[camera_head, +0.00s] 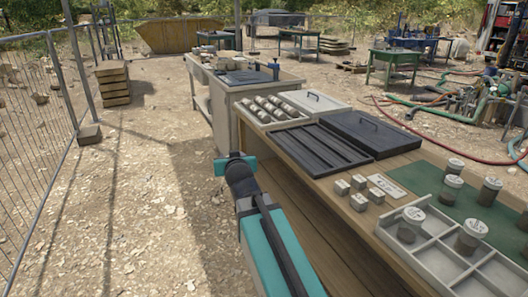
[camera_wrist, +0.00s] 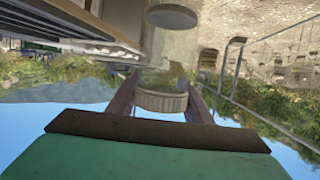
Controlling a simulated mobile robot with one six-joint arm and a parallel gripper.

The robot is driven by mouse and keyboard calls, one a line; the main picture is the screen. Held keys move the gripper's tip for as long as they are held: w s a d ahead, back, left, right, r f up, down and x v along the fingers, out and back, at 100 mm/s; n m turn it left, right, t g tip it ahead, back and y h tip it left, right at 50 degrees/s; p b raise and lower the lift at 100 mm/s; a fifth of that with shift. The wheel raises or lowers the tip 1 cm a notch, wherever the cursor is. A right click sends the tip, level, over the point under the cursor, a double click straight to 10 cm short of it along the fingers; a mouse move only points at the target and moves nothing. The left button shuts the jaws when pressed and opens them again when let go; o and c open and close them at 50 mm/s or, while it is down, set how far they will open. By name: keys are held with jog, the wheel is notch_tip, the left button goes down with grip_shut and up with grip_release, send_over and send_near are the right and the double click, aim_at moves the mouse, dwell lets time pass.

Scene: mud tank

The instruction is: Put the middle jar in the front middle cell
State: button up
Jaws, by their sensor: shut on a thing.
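My gripper (camera_head: 240,172) is out in front of the table's left edge, over the gravel, in the head view. In the wrist view its two fingers (camera_wrist: 162,90) are shut on a jar by its ribbed lid (camera_wrist: 161,102). The clear body and grey bottom of this held jar (camera_wrist: 172,17) extend away from the fingers. I cannot make the jar out in the head view. The pale divided tray (camera_head: 436,240) is at the lower right, partly cut off. One jar (camera_head: 411,228) stands in its far left cell and another jar (camera_head: 470,238) in a cell to the right.
Several jars (camera_head: 453,188) stand on the green mat (camera_head: 415,178) behind the tray. Small metal blocks (camera_head: 358,202) and a white card (camera_head: 386,186) lie left of it. Black trays (camera_head: 318,148) and a rack of cylinders (camera_head: 268,108) are farther back. A mesh fence (camera_head: 40,150) runs along the left.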

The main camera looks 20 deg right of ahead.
jog(key=shift+s+a+r+n+y, duration=0.1)
jog(key=shift+a+r+n+y, duration=0.2)
jog(key=shift+a, duration=0.4)
jog(key=shift+s+a+r+n+y, duration=0.15)
jog(key=shift+a+n+y, duration=0.25)
jog(key=shift+a, duration=0.35)
jog(key=shift+s+a+r+n+y, duration=0.1)
jog(key=shift+a+r+n+y, duration=0.1)
jog(key=shift+a+y, duration=0.35)
jog(key=shift+a, duration=0.15)
